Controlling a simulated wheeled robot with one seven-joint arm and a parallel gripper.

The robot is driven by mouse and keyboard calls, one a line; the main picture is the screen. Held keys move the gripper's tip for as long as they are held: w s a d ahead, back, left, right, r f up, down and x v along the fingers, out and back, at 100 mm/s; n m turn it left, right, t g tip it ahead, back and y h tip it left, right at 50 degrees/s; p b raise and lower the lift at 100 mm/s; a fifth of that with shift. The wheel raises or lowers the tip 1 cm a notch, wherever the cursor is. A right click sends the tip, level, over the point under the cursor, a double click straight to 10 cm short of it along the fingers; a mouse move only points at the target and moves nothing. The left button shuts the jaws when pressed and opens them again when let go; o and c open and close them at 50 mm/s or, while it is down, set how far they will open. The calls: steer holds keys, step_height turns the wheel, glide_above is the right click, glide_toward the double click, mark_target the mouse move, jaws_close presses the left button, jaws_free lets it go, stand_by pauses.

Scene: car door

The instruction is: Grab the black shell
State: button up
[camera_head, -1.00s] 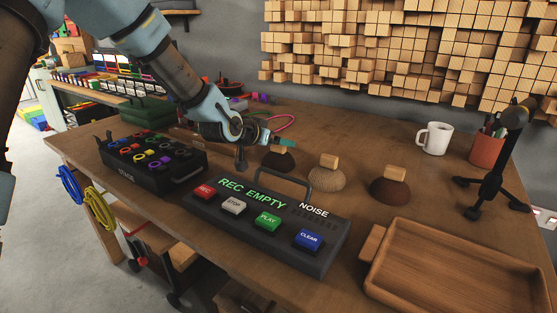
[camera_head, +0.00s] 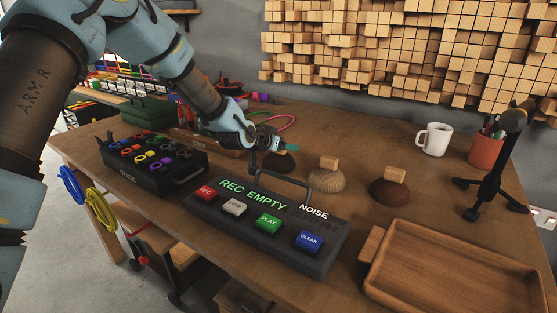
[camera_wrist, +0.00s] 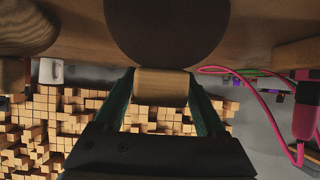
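The black shell (camera_head: 279,161) is a dark dome on the workbench, partly hidden behind my gripper in the head view. It shows as a dark round shape (camera_wrist: 168,25) at the top of the wrist view. Its wooden block handle (camera_wrist: 161,87) lies between the two green fingers of my gripper (camera_wrist: 161,78). The fingers are apart, one on each side of the handle, and I see no clear grip on it. In the head view my gripper (camera_head: 285,146) is at the shell's top.
A tan shell (camera_head: 326,181) and a brown shell (camera_head: 389,190) stand to the right. The recorder box (camera_head: 270,225) with a raised handle is in front. A box of coloured rings (camera_head: 150,160) is left. A wooden tray (camera_head: 455,285), mug (camera_head: 433,139) and microphone stand (camera_head: 493,187) are right.

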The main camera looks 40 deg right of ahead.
jaws_close()
stand_by(0.3)
